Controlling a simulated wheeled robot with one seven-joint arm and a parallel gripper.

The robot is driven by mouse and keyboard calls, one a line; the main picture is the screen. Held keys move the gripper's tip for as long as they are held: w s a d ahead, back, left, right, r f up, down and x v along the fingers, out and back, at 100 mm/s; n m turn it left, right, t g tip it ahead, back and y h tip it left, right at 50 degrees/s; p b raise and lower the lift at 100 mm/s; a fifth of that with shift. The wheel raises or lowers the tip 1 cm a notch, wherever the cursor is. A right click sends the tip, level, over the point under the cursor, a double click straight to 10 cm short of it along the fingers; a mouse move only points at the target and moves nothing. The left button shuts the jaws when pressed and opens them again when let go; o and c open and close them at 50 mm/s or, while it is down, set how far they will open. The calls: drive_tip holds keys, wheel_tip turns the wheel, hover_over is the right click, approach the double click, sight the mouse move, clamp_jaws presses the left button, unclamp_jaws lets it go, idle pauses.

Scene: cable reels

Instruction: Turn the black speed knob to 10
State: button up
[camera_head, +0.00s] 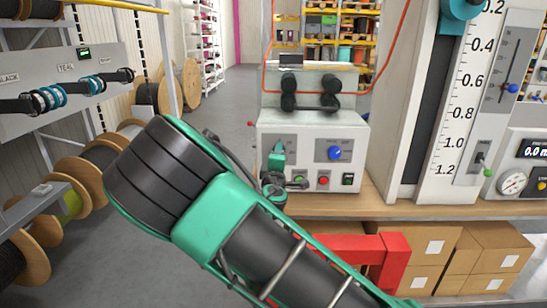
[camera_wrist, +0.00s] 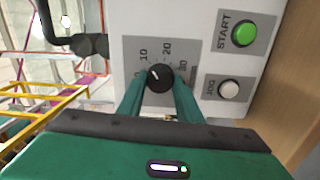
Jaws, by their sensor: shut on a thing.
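The black speed knob (camera_wrist: 160,77) sits on a grey dial plate (camera_wrist: 132,45) on the white machine front in the wrist view. Numbers from 0 up through 10, 20 and 30 ring it. Its white pointer line slants up-left, seemingly between 0 and 10. My gripper (camera_wrist: 158,84) is shut on the knob, one green finger on each side of it. The fingers hide the lower part of the dial. In the head view my gripper (camera_head: 277,160) is at the left of the machine front and hides the black knob.
The white machine (camera_head: 312,130) stands on a wooden bench (camera_head: 400,205). A blue knob (camera_head: 335,153) and a red button (camera_head: 323,180) are right of my gripper. A green START button (camera_wrist: 243,34) and a white JOG button (camera_wrist: 229,89) show in the wrist view.

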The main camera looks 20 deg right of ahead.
drive_tip(key=shift+a+f+n, duration=0.15)
drive_tip(key=shift+f+n, duration=0.05)
drive_tip(key=shift+n, duration=0.5)
drive_tip(key=o, duration=1)
drive_tip(key=shift+w, duration=0.15)
drive_tip(key=v, duration=1)
drive_tip(key=shift+s+f, duration=0.1)
drive_tip(key=shift+s, duration=0.3)
